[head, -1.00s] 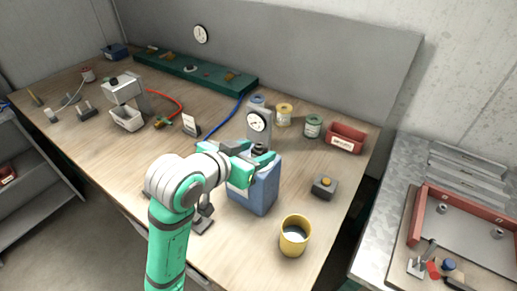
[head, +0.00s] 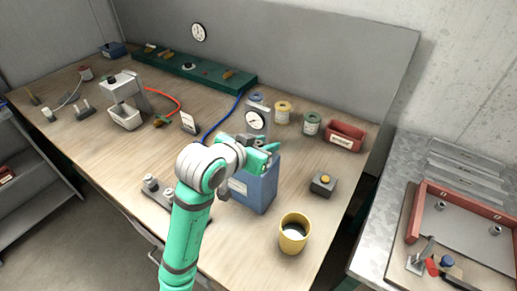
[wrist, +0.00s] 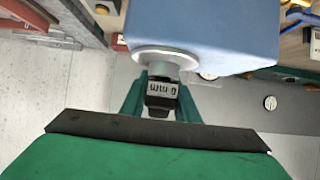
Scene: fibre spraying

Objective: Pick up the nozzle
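The nozzle (wrist: 162,100) is a small black piece with a white label reading "6 mm". In the wrist view it sits on a silver collar (wrist: 160,56) on the blue box (wrist: 215,25). My gripper (wrist: 162,88) has one green finger on each side of the nozzle. I see no clear gap there, but cannot tell whether the fingers press on it. In the head view my gripper (head: 266,153) is at the top of the blue box (head: 262,190) and hides the nozzle.
A yellow cup (head: 293,234) and a grey block with a yellow button (head: 323,184) are to the right. A small rack with metal posts (head: 160,198) is left of my arm.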

